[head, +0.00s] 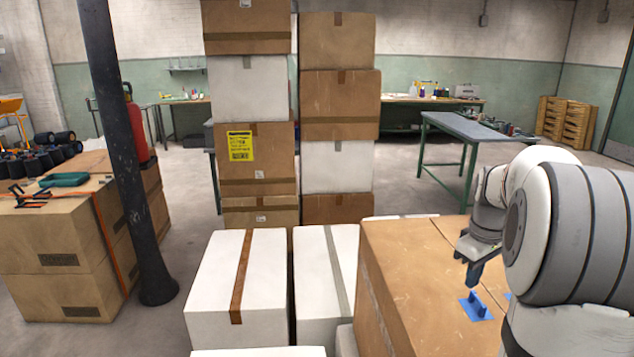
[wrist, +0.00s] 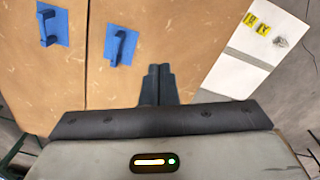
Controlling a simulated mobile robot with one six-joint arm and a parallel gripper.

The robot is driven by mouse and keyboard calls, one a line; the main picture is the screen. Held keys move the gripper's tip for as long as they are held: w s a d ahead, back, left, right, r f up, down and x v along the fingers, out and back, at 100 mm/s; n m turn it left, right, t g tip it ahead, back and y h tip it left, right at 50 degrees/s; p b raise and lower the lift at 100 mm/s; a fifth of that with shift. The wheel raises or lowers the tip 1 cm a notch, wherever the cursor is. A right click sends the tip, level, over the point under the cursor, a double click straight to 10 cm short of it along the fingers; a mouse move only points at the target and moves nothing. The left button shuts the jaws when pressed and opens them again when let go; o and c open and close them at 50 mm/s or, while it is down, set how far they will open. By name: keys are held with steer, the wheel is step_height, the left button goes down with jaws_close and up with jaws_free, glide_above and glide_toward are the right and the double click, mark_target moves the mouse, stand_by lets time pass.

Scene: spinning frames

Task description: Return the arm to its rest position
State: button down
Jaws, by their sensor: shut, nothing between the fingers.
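My arm reaches in from the right in the head view, with my gripper (head: 474,272) pointing down above a large cardboard box (head: 405,262). In the wrist view my gripper (wrist: 158,72) shows its two dark fingers side by side, shut and empty. A blue plate with a raised handle (head: 477,306) lies on the box top just below and beside my gripper, apart from it. A second blue handle plate (head: 508,296) is mostly hidden behind my arm. Both plates show in the wrist view, one at the left (wrist: 52,28) and one nearer the fingers (wrist: 121,46).
White boxes (head: 215,290) stand left of the cardboard box. Tall stacks of boxes (head: 340,100) rise behind. A dark post (head: 115,150) and strapped cartons (head: 50,240) are at the left. A green-legged table (head: 465,126) stands farther back, with open floor around it.

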steer(key=s+a+f+m+t, duration=0.1)
steer(key=s+a+m, duration=0.3)
steer(key=s+a, duration=1.4)
steer(key=a+t, duration=0.1)
steer(key=a, duration=0.3)
steer(key=shift+s+a+f+m+t, duration=0.15)
steer(key=shift+s+a+m+t, duration=0.15)
steer(key=shift+m, duration=0.1)
